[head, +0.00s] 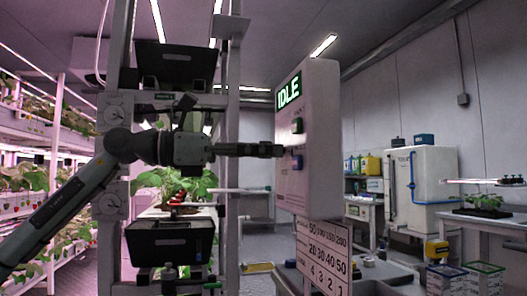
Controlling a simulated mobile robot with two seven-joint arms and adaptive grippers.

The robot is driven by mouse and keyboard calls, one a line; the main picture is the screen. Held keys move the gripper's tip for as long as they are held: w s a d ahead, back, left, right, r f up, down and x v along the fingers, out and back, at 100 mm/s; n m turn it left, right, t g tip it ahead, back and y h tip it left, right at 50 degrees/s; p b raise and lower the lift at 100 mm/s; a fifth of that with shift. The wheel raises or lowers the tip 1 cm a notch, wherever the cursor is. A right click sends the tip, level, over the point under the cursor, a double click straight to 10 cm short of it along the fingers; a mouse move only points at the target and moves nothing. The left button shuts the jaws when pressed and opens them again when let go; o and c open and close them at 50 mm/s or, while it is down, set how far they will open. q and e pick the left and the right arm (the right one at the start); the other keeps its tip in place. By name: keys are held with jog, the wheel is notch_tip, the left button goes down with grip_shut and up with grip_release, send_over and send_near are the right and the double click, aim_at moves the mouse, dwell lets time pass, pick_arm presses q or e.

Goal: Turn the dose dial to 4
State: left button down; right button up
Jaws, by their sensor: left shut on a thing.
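A white control box (318,140) faces left, with a lit green display (288,92) reading IDLE. A sign (323,255) under the box shows rows of numbers, the lowest being 4 3 2 1. My right gripper is not in view.
A rack post (112,175) with round white fittings stands left of the box. Black crates (170,243) and a leafy plant (178,186) are on that rack. A white tank (423,175) and benches stand back right. Open air surrounds the box's left side.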

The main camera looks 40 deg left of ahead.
pick_arm(q)
jog(key=shift+m, duration=0.9)
jog(key=m, duration=0.2)
jog(key=shift+m, duration=1.3)
jog(key=shift+m+b, duration=0.35)
jog(key=shift+m, duration=0.65)
jog(key=m, duration=0.4)
jog(key=m+b, duration=0.1)
jog(key=m, duration=0.3)
jog(key=shift+m, duration=0.5)
jog(key=m+b, duration=0.1)
jog(key=m, duration=0.7)
jog(key=shift+m, duration=0.4)
jog(key=shift+m+b, duration=0.3)
jog(key=shift+m, duration=1)
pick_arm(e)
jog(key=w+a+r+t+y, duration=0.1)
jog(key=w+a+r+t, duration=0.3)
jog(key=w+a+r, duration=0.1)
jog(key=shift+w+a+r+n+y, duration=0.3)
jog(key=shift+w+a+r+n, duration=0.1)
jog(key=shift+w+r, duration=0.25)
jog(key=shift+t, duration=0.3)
